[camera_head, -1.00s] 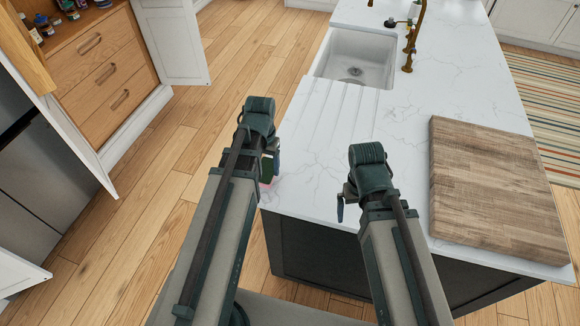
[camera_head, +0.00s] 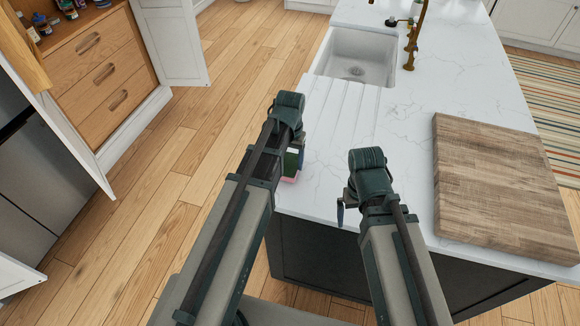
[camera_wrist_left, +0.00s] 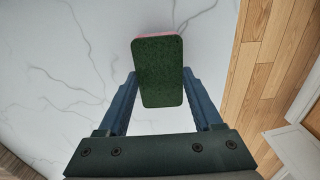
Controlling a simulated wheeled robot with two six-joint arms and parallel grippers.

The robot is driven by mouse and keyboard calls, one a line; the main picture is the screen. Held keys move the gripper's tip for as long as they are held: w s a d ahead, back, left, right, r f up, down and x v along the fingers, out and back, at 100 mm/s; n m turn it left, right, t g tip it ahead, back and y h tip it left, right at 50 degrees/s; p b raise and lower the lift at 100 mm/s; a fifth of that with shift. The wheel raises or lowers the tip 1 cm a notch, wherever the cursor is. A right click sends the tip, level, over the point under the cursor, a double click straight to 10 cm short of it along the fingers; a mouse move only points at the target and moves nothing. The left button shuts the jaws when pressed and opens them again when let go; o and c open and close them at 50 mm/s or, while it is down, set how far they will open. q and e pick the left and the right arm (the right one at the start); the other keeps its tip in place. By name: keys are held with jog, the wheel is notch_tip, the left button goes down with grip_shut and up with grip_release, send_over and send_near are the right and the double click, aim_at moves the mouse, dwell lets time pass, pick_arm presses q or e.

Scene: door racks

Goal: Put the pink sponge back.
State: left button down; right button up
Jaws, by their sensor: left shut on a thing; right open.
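The pink sponge (camera_head: 290,172) has a dark green scouring face. In the head view it shows only partly beside my left arm, near the left edge of the white counter. In the left wrist view the sponge (camera_wrist_left: 160,72) shows its green face with a thin pink strip at the top. My left gripper (camera_wrist_left: 160,95) is shut on it, one blue finger on each side. The counter lies behind the sponge in that view; I cannot tell the gap between them. My right gripper (camera_head: 342,208) is open and empty over the counter's front edge; its fingers are mostly hidden.
The marble counter (camera_head: 400,120) has drain grooves and a white sink (camera_head: 356,60) with a brass faucet (camera_head: 413,42). A wooden cutting board (camera_head: 500,185) lies at the right. An open cabinet with wooden drawers (camera_head: 105,70) stands at the upper left. The counter's middle is clear.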

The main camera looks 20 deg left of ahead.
aim_at(290, 164)
pick_arm(q)
jog(key=shift+f, duration=0.35)
pick_arm(e)
jog(key=shift+f, duration=0.35)
pick_arm(q)
jog(key=shift+f, duration=0.15)
pick_arm(e)
jog(key=shift+f, duration=0.15)
pick_arm(q)
jog(key=shift+c, duration=0.2)
grip_release()
notch_tip(290, 164, up, 12)
jog(key=p, duration=1.2)
jog(key=shift+r, duration=0.2)
pick_arm(e)
notch_tip(290, 164, up, 12)
pick_arm(q)
jog(key=shift+f, duration=0.15)
notch_tip(290, 164, down, 12)
jog(key=b, duration=1.2)
pick_arm(e)
notch_tip(290, 164, down, 12)
